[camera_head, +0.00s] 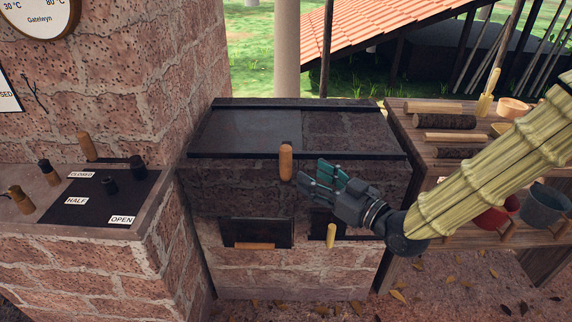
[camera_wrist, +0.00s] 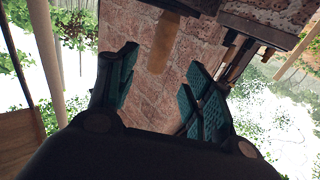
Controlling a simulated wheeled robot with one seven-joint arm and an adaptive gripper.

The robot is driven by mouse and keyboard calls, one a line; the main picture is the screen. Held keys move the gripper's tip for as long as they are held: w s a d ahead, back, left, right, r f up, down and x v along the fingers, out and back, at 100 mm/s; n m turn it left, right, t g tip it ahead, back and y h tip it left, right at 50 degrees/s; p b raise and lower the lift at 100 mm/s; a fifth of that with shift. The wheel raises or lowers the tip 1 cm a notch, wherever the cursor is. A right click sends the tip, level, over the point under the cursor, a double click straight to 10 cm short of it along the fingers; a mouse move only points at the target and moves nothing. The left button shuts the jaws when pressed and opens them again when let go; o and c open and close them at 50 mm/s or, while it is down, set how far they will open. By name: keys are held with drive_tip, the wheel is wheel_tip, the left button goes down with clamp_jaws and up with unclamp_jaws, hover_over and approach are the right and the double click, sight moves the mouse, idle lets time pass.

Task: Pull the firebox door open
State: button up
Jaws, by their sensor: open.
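The brick stove (camera_head: 300,270) stands in the middle with two dark doors low on its front. The right door (camera_head: 318,229) is partly hidden by my gripper and has an upright wooden handle (camera_head: 331,236). The left door (camera_head: 256,231) has a level wooden handle (camera_head: 254,246). Another upright wooden handle (camera_head: 286,161) is at the front of the stove's dark top. My gripper (camera_head: 317,178) is open and empty in front of the stove, right of that upper handle. In the wrist view a wooden handle (camera_wrist: 164,42) shows beyond the open fingers; I cannot tell which one.
A wooden shelf (camera_head: 446,153) at right holds rollers, with a red pot (camera_head: 496,215) and a grey pot (camera_head: 545,204) lower down. At left, a brick counter has a dark panel (camera_head: 95,200) with knobs. Leaf-strewn ground lies in front.

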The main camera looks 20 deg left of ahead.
sight(291, 162)
drive_tip(key=x, duration=1)
drive_tip(key=shift+a+f, duration=0.1)
drive_tip(key=shift+a, duration=0.05)
clamp_jaws()
